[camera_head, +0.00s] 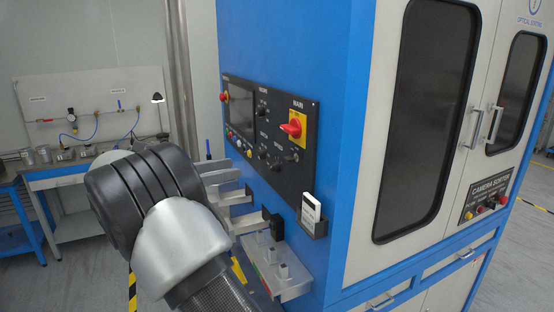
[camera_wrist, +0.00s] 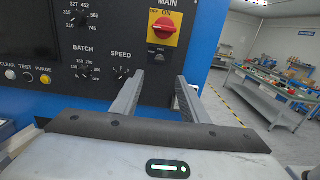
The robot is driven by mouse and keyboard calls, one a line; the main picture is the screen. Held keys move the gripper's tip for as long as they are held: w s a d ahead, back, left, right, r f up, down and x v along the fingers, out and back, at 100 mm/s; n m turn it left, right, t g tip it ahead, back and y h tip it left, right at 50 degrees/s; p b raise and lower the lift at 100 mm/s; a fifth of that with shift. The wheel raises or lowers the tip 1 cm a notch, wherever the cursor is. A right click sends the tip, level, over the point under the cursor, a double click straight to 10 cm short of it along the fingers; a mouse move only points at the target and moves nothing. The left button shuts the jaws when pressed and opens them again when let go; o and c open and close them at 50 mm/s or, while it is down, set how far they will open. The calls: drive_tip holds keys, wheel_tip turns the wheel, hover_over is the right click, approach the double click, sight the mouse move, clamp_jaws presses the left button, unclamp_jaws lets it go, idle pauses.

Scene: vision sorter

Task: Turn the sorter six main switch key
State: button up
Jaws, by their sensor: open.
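The main switch is a red knob on a yellow plate under the label MAIN. It shows on the control panel in the head view (camera_head: 292,127) and at the top of the wrist view (camera_wrist: 163,33). A small dark switch, perhaps the key switch (camera_wrist: 156,54), sits just below it; I cannot tell whether a key is in it. My gripper (camera_wrist: 160,79) is open and empty, its two fingers pointing at the panel below the main switch. The fingertips look low of the red knob, with nothing between them. In the head view I cannot clearly make out my gripper.
The black panel (camera_head: 245,125) on the blue cabinet (camera_head: 345,120) also carries a BATCH knob (camera_wrist: 85,72), a SPEED knob (camera_wrist: 121,72) and coloured buttons. A holder with a white card (camera_head: 311,211) and shelves stand out below. Workbenches (camera_wrist: 275,90) stand at the right.

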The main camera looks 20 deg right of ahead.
sight(285, 158)
drive_tip(key=d, duration=0.5)
drive_tip(key=d+p, duration=0.1)
drive_tip(key=d, duration=0.9)
drive_tip(key=shift+w+d+p, duration=0.25)
drive_tip(key=shift+p, duration=0.05)
clamp_jaws()
